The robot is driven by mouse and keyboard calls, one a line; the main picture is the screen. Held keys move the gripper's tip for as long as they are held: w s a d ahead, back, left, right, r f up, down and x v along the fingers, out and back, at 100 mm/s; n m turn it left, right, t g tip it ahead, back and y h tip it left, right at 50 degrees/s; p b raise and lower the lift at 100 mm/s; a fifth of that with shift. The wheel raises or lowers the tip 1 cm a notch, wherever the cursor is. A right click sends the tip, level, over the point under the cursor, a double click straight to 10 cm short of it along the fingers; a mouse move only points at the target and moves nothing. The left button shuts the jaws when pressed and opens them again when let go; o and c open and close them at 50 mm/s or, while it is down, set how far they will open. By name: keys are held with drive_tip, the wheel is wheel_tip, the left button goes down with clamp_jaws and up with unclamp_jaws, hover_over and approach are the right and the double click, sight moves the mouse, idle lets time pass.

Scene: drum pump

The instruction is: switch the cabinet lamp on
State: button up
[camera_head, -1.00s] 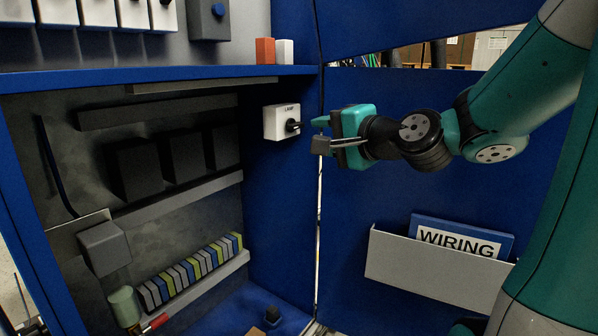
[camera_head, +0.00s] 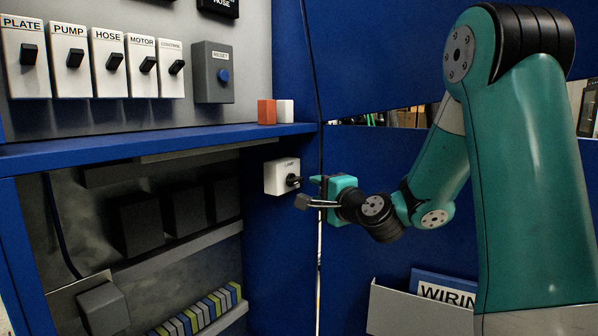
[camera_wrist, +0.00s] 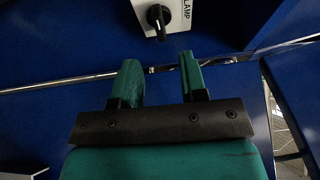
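The lamp switch is a white box labelled LAMP (camera_head: 281,176) on the blue inner side wall of the cabinet, with a black rotary knob (camera_head: 293,181) on its face. In the wrist view the knob (camera_wrist: 159,17) shows at the top, just beyond my fingertips and between their lines. My gripper (camera_head: 311,190) is in front of the switch, to its right in the head view. Its two green fingers (camera_wrist: 160,66) stand apart with nothing between them. They do not appear to touch the knob. The lower cabinet interior is dim.
Above the shelf (camera_head: 180,142) are several labelled switches (camera_head: 110,62) and a grey box with a blue button (camera_head: 223,76). A red block (camera_head: 266,111) and a white block (camera_head: 285,111) stand on the shelf. A document holder (camera_head: 415,312) hangs on the blue door at lower right.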

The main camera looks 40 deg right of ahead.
sight(298, 182)
drive_tip(key=w+p, duration=0.1)
drive_tip(key=w, duration=0.7)
drive_tip(key=shift+w+d, duration=0.15)
drive_tip(key=shift+d, duration=0.05)
drive_tip(key=shift+c, duration=0.4)
clamp_jaws()
